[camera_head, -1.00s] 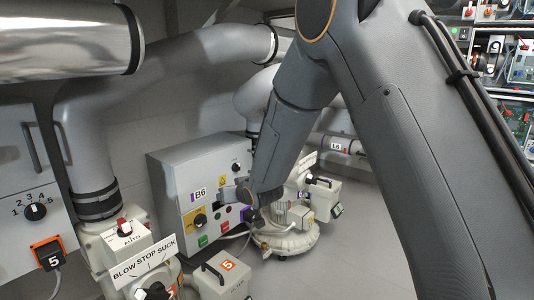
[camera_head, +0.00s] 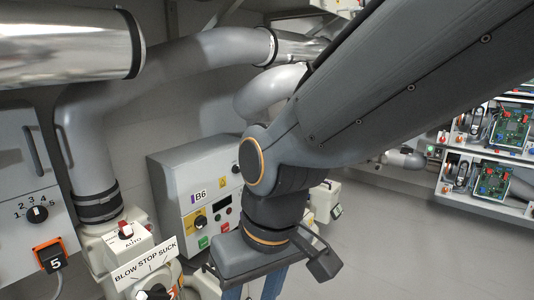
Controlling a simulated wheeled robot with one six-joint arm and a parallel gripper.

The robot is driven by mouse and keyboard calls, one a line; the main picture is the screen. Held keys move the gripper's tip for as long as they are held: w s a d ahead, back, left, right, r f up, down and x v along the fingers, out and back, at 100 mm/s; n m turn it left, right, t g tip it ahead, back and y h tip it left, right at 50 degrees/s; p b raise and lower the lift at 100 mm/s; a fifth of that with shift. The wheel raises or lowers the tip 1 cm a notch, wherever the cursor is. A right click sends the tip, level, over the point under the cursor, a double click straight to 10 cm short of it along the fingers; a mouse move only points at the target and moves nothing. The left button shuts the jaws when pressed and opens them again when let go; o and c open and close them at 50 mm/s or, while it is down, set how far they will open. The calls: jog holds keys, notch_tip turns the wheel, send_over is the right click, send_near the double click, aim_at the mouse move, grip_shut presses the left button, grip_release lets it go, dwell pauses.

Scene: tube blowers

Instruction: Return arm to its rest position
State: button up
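My dark grey arm comes in from the top right and bends down at a round joint with an orange ring. My gripper (camera_head: 254,288) hangs at the bottom centre, pointing down. Two blue finger parts show below its grey body, with a gap between them. Their tips are cut off by the lower picture edge, so I cannot tell whether it is open or shut. No held object shows. The gripper is in front of the B6 control box (camera_head: 178,180) in the picture and hides part of the blower area behind it.
A blower with a BLOW STOP SUCK sign (camera_head: 145,262) stands at the lower left. Grey cabinet (camera_head: 22,165) and large pipes (camera_head: 95,120) fill the left. Shelves of circuit boards (camera_head: 495,180) stand at the right. The floor (camera_head: 400,245) at lower right is clear.

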jog(key=s+d+r+m+h+p, duration=0.1)
jog(key=d+r+m+p, duration=0.2)
jog(key=d+r+p, duration=0.8)
jog(key=s+d+r+m+h+p, duration=0.1)
jog(key=s+d+r+m+p, duration=0.1)
jog(key=d+r+p, duration=0.8)
notch_tip(320, 180, up, 8)
jog(key=m+p, duration=0.1)
jog(key=p, duration=1.6)
jog(key=shift+s+d+g, duration=0.25)
jog(key=shift+d+g, duration=0.15)
jog(key=shift+r, duration=0.1)
